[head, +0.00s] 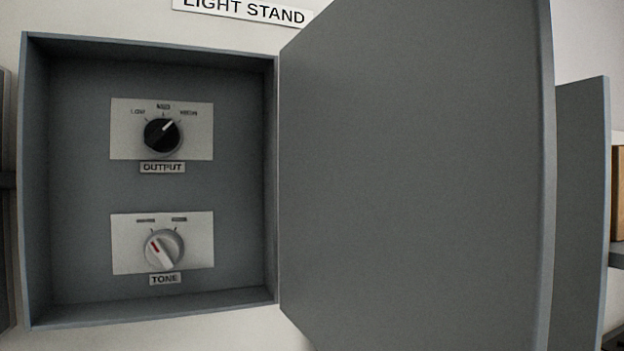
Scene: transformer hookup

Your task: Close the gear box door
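The gear box (270,180) is a grey wall box on the left of the head view, under a sign reading "LIGHT STAND". Its door (415,180) stands wide open, hinged at the box's right side and swung out toward me. Inside are a black OUTPUT knob (162,136), its pointer up and right toward HIGH, and a light TONE knob (164,249) with a red mark, its pointer up and left. Neither of my grippers is in view.
Another grey panel (582,210) stands beyond the door at the right. A brown wooden object (617,192) and a shelf edge (616,256) show at the far right edge. A dark object is cut off at the left edge. The space before the box's opening looks clear.

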